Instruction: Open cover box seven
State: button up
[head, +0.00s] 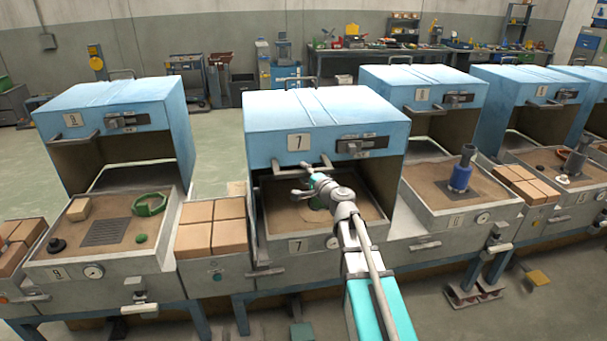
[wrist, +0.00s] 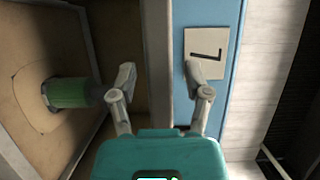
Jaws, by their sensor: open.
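Cover box seven has a blue cover (head: 325,108) with a "7" plate (head: 299,142) and a horizontal handle (head: 325,161) on its lower front. The cover stands over a sand-filled tray, with an open gap in front. My gripper (head: 303,180) is at the handle, in front of the gap. In the wrist view, my gripper (wrist: 161,73) is open, its fingers on either side of a grey strip (wrist: 158,40) along the cover's edge. I cannot tell whether they touch it. The "7" plate also shows there (wrist: 205,55).
A similar blue-covered box (head: 115,105) stands to the left and others (head: 425,85) to the right. Tan blocks (head: 212,228) fill a bin just left of box seven. A latch (head: 362,147) sits right of the plate. A workbench (head: 390,55) stands far behind, past open floor.

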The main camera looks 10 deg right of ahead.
grip_shut()
jog(key=shift+a, duration=0.15)
jog(key=shift+w, duration=0.55)
jog(key=w, duration=3.9)
jog(key=shift+w, duration=0.4)
grip_release()
